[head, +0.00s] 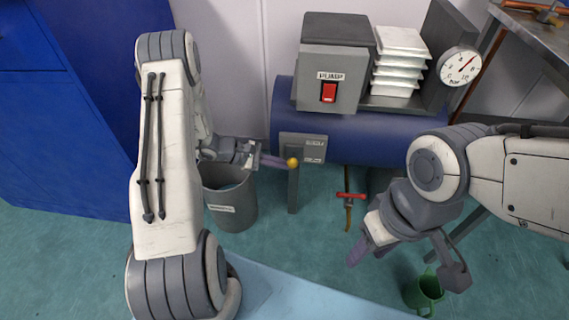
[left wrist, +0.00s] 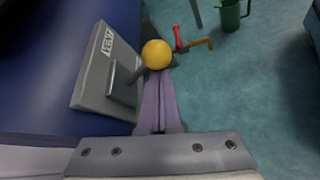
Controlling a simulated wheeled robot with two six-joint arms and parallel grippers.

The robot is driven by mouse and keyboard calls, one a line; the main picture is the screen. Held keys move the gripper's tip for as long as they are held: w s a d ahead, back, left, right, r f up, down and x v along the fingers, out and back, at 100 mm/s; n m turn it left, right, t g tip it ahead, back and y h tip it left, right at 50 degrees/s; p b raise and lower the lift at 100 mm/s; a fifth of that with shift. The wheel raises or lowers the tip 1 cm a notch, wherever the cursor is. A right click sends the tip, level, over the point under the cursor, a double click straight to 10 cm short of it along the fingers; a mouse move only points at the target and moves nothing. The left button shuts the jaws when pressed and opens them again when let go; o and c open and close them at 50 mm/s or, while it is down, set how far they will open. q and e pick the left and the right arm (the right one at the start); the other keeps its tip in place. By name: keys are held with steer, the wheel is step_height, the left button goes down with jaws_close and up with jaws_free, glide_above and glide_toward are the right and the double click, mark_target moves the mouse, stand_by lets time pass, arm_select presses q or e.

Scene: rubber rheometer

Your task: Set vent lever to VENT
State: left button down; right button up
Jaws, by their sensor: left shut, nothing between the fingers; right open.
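The vent lever ends in a yellow ball knob (head: 292,163) in front of a grey label plate (head: 315,148) on the blue tank. In the left wrist view the knob (left wrist: 156,54) sits on a grey arm beside the plate (left wrist: 100,75), whose upper label appears to read VENT. My left gripper (head: 281,161) is shut and empty, its purple fingertips right at the knob; the wrist view shows the closed fingers (left wrist: 158,82) just behind it. I cannot tell whether they touch. My right gripper (head: 362,247) is open and empty, low at the right, away from the lever.
A pump box with a red switch (head: 328,92) and a pressure gauge (head: 460,66) stand above the blue tank (head: 370,138). A grey bin (head: 230,207) stands below my left gripper. A red-handled valve (head: 350,196) hangs below the tank. A green mug (head: 424,291) is at lower right.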

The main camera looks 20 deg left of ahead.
stand_by(0.5)
arm_select(q)
steer(key=s+a+r, duration=0.1)
steer(key=s+a, duration=0.1)
steer(key=a, duration=0.7)
steer(key=shift+s, duration=0.2)
stand_by(0.4)
